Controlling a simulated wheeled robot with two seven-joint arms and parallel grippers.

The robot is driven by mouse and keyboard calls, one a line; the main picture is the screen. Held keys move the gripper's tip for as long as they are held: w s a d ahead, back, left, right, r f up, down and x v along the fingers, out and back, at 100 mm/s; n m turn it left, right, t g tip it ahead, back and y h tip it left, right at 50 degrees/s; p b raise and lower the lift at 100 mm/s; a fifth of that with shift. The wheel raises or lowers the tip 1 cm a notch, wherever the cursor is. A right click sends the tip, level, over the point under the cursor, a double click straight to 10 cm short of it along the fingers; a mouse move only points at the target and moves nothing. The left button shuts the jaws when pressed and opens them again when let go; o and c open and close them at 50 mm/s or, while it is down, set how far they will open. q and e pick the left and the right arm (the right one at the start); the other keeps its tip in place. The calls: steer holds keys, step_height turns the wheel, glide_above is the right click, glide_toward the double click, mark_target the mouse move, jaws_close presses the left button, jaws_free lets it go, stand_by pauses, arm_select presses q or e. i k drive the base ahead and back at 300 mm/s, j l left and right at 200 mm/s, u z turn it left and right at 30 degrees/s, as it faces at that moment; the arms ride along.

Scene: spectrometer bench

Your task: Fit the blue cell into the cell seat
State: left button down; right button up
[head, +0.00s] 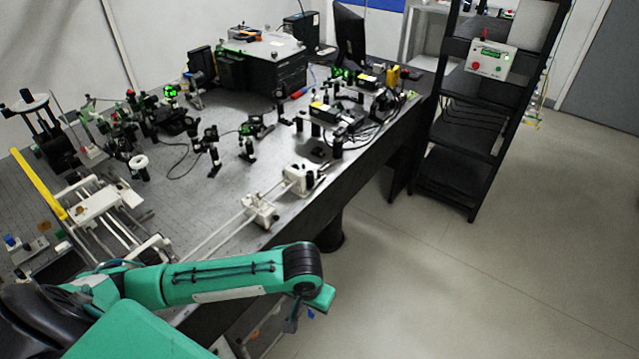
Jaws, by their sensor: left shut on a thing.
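My left arm comes in from the left in the head view, and its gripper (292,320) hangs past the front edge of the bench, mostly under the green wrist. The gripper is shut. A small blue bit, which I take for the blue cell (311,313), shows beside the fingers; most of it is hidden. I cannot tell for sure which part is the cell seat. A white mount (261,211) and a second white mount (301,178) stand on the pale rails near the front edge. My right gripper is not in view.
The optical bench (228,185) carries several dark posts and mounts with green lights. A small holder (28,248) with a blue-topped item lies at the far left, near a yellow bar (38,183). A black rack (455,145) stands right of the bench. The floor in front is clear.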

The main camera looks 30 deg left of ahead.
mark_target(258, 205)
steer(key=i+l, duration=0.1)
steer(key=i, duration=0.35)
steer(key=i+l, duration=0.15)
steer(key=i, duration=0.3)
steer(key=i+l, duration=0.1)
steer(key=i, duration=0.35)
steer(key=i+u, duration=0.2)
steer(key=u, duration=0.3)
steer(key=i+l+u, duration=0.15)
steer(key=u, duration=0.35)
steer(key=i+l+u, duration=0.2)
steer(key=u, duration=0.3)
steer(key=i+l+u, duration=0.15)
steer(key=u, duration=0.3)
steer(key=l+u, duration=0.5)
steer(key=i+l+u, duration=0.1)
steer(key=u, duration=0.4)
steer(key=k+l, duration=0.05)
steer(key=l, duration=0.05)
